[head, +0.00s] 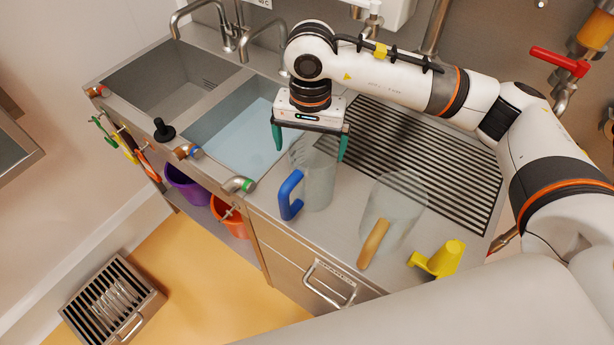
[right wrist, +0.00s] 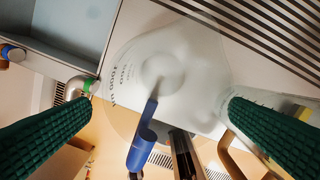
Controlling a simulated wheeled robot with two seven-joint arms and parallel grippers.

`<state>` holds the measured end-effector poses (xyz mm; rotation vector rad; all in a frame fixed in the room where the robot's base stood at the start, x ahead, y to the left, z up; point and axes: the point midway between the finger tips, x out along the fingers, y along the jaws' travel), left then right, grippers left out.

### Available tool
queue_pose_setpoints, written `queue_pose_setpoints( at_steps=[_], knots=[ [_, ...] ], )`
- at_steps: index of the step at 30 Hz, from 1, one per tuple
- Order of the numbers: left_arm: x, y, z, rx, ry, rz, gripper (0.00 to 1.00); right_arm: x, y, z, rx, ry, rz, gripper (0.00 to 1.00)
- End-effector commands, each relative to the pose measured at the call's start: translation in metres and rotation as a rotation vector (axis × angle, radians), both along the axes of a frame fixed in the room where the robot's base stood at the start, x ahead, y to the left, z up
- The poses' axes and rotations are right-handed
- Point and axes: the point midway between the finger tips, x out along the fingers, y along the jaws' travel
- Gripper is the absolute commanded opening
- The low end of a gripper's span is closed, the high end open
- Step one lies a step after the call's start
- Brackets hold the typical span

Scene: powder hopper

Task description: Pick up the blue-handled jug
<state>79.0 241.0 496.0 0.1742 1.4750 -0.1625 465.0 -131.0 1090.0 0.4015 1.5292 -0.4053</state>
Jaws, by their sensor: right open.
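The clear jug with a blue handle (head: 318,186) stands upright on the steel counter, its handle (head: 289,196) toward the left front. My right gripper (head: 310,148) is above it, pointing down, with its green fingers open and apart. In the right wrist view the blue handle (right wrist: 143,148) shows below the middle, and the see-through jug (right wrist: 165,68) lies between the two fingers (right wrist: 162,106). I cannot tell how far the fingertips are above or below the rim. My left gripper is not in view.
A second clear jug with a tan handle (head: 375,242) stands to the right, with a yellow object (head: 440,258) beyond it. A water-filled sink (head: 235,130) is to the left. A slotted drainboard (head: 430,150) lies behind. Pipe fittings (head: 238,184) line the front edge.

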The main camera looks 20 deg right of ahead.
Motion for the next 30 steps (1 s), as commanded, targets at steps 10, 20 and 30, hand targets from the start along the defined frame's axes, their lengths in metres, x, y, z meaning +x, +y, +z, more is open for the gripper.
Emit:
queue_pose_setpoints(
  at_steps=[10, 20, 30],
  knots=[
    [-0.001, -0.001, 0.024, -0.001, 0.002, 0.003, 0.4, -0.003, -0.003, -0.031, -0.002, 0.007, -0.002, 1.0],
    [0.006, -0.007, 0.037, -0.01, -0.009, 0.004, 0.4, -0.003, -0.004, -0.067, -0.001, 0.002, -0.001, 1.0],
    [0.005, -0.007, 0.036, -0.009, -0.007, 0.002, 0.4, -0.003, -0.004, -0.067, 0.0, 0.0, 0.0, 0.74]
  ],
)
